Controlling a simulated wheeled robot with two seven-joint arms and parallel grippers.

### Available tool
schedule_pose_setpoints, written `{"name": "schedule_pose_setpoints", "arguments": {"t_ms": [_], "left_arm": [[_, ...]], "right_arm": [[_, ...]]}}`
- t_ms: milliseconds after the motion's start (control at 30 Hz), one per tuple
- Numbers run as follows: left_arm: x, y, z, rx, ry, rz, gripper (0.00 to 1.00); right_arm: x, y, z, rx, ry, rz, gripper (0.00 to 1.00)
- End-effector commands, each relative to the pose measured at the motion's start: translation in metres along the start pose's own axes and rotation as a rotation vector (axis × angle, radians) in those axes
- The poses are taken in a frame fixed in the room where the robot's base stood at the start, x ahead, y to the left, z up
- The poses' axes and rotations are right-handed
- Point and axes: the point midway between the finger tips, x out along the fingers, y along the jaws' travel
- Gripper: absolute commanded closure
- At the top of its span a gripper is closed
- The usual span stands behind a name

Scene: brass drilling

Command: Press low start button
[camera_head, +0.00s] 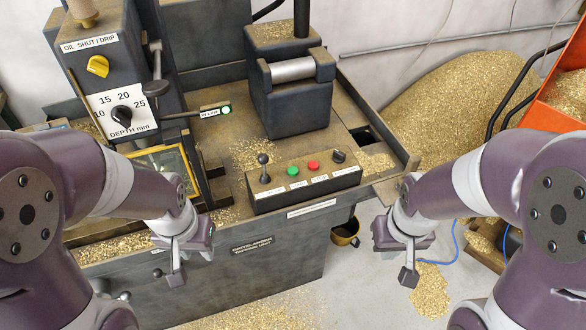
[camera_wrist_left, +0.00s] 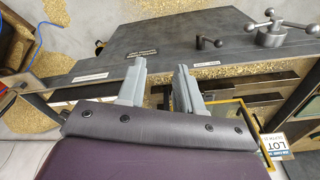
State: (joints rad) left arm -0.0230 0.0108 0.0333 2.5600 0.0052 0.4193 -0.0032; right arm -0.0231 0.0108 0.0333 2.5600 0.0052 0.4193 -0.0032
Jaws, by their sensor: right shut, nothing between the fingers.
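The low control box (camera_head: 306,187) sits on the front of the machine bed. On its sloped top are a green button (camera_head: 293,171), a red button (camera_head: 313,165), a lever with a ball end (camera_head: 263,168) at the left and a dark knob (camera_head: 338,156) at the right. The labels are too small to read surely. My left gripper (camera_head: 190,266) hangs left of and below the box, in front of the machine. In the left wrist view its fingers (camera_wrist_left: 160,72) are apart with nothing between them. My right gripper (camera_head: 409,274) is shut and empty, right of the box, beyond the machine's edge.
The drill column with a depth dial (camera_head: 122,116) stands left. A dark clamp block (camera_head: 290,90) stands behind the box. Brass chips heap at the right (camera_head: 450,100), near an orange bin (camera_head: 565,100). A dark bucket (camera_head: 346,233) is on the floor. Space above the buttons is clear.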

Motion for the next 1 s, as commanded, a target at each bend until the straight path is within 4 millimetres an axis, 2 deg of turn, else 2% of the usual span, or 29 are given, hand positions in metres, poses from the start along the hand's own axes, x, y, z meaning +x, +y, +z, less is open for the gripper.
{"name": "schedule_pose_setpoints", "arguments": {"t_ms": [33,100,1000], "left_arm": [[0.0,0.0,0.0,0.0,0.0,0.0,0.83],[0.0,0.0,0.0,0.0,0.0,0.0,1.0],[0.0,0.0,0.0,0.0,0.0,0.0,1.0]], "right_arm": [[0.0,0.0,0.0,0.0,0.0,0.0,1.0],[0.0,0.0,0.0,0.0,0.0,0.0,1.0],[0.0,0.0,0.0,0.0,0.0,0.0,1.0]]}}
